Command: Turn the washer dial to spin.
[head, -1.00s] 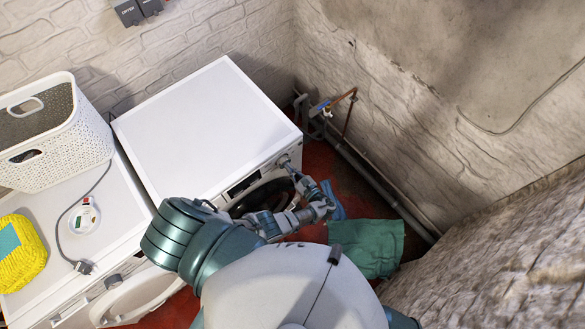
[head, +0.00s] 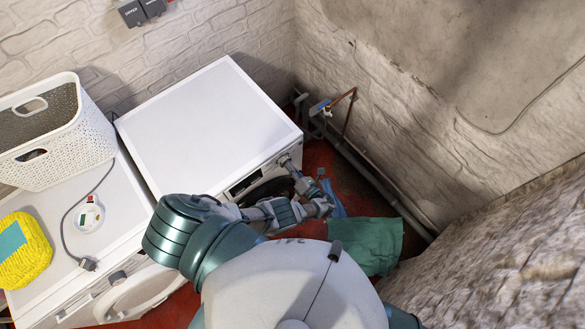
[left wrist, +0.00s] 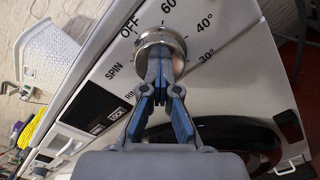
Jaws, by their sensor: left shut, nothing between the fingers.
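The white washer (head: 215,125) stands in the corner. In the left wrist view its round silver dial (left wrist: 160,42) sits on the front panel, ringed by the marks OFF, 60, 40°, 30°, SPIN and a partly covered "RIN" mark. SPIN (left wrist: 113,71) lies left of the dial, below OFF. My left gripper (left wrist: 160,72) is shut, its blue-grey fingertips together over the lower part of the dial, apparently touching it. Nothing is between the fingers. The dial's pointer cannot be made out. In the head view my left gripper (head: 286,163) is at the washer's front right corner. My right gripper is out of view.
Walls and pipes (head: 375,175) bound the right. A green cloth (head: 365,246) lies on the red floor.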

